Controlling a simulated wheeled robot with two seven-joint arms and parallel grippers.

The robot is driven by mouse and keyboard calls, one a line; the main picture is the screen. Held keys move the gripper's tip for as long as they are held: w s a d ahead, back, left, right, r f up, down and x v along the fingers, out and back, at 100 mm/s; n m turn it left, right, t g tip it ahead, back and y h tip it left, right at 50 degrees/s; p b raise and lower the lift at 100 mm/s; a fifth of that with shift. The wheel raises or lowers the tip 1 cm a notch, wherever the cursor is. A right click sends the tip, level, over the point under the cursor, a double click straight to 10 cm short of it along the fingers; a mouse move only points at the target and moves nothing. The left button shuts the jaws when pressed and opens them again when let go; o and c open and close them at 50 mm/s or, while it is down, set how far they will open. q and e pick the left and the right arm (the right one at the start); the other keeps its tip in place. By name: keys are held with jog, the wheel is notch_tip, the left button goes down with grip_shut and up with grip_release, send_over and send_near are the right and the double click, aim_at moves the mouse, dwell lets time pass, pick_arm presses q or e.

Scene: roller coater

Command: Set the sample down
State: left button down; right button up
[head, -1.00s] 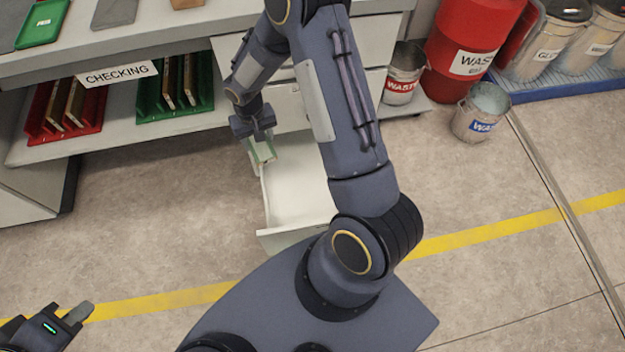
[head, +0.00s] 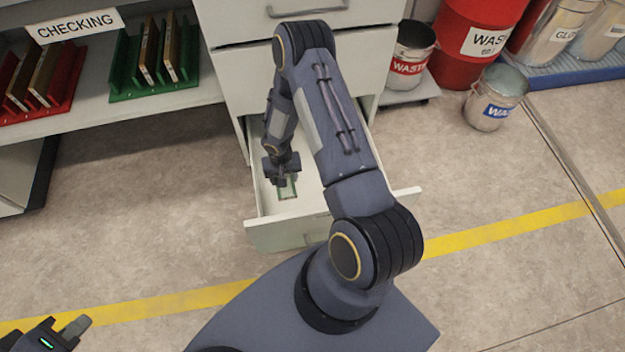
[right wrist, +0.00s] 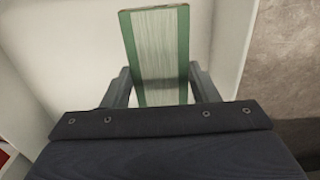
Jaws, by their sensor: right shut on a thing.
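The sample is a flat panel with a green border and a streaked whitish face. It fills the upper middle of the right wrist view (right wrist: 163,50) and shows small in the head view (head: 289,191). My right gripper (head: 283,178) is shut on the sample, with one finger at each long edge in the right wrist view (right wrist: 163,85). The sample is inside the open white drawer (head: 272,235); I cannot tell whether it touches the drawer floor. My left gripper (head: 75,328) is at the lower left corner, away from the drawer, its jaw gap unclear.
A shelf with a CHECKING sign (head: 75,25) holds a red rack (head: 65,105) and a green rack (head: 150,92) with brown panels. WASTE buckets (head: 408,62) and a red drum (head: 470,45) stand at the right. Floor before the drawer is clear.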

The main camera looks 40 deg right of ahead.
jog(key=s+d+f, duration=0.2)
jog(key=d, duration=0.2)
jog(key=b, duration=0.3)
send_over(313, 189)
jog(key=f, duration=0.5)
jog(key=shift+w+a+f, duration=0.1)
jog(key=shift+a+f, duration=0.1)
jog(key=shift+f, duration=0.15)
jog(key=f+b, duration=0.1)
jog(key=f, duration=0.2)
jog(key=shift+d+f+b, duration=0.2)
jog(key=shift+f+b, duration=0.05)
jog(key=shift+b, duration=0.1)
jog(key=shift+f, duration=0.2)
jog(key=o, duration=1)
jog(key=shift+r, duration=0.1)
